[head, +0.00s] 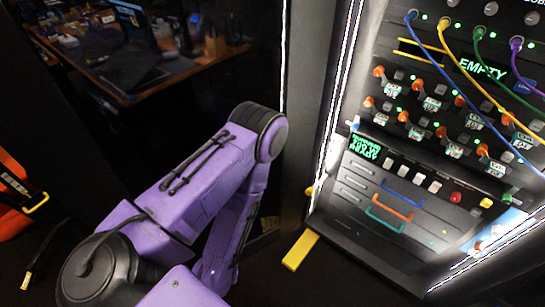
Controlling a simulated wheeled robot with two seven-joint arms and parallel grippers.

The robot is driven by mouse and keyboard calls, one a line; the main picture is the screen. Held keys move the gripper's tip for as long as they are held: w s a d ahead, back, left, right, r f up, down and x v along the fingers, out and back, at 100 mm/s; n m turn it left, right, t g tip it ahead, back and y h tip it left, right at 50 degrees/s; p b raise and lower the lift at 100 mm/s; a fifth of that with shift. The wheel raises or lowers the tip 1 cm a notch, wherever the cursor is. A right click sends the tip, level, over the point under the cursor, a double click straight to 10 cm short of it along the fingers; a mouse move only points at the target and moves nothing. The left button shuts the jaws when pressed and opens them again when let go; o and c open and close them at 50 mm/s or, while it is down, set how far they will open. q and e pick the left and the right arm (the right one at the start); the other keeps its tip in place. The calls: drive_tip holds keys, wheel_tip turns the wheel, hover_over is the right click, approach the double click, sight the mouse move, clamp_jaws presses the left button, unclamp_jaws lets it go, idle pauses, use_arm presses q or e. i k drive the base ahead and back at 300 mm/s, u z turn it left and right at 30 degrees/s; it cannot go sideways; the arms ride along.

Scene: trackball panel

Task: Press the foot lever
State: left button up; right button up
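A yellow bar (300,250), which looks like the foot lever, sticks out low at the left foot of the lit panel (400,165). It lies near the dark floor, and I cannot tell whether it is pressed down. My purple arm comes in from the lower left and bends at a dark joint left of the bar. Its lower link runs back down toward the bottom of the view, left of the bar and apart from it in the picture. Neither of my grippers shows.
The panel carries coloured cables (468,75), several orange-tipped switches (415,84), a row of buttons (419,178) and coloured handles (389,214). A desk with a laptop (140,60) stands at the upper left. An orange object (12,190) is at the left edge. Dark floor surrounds the bar.

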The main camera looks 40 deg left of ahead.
sight(309, 192)
drive_tip(key=u, duration=1.25)
drive_tip(key=k, duration=1.35)
drive_tip(key=u, duration=0.05)
drive_tip(key=i, duration=0.45)
drive_tip(key=z, duration=0.8)
drive_tip(key=i, duration=1.35)
drive_tip(key=u, duration=0.6)
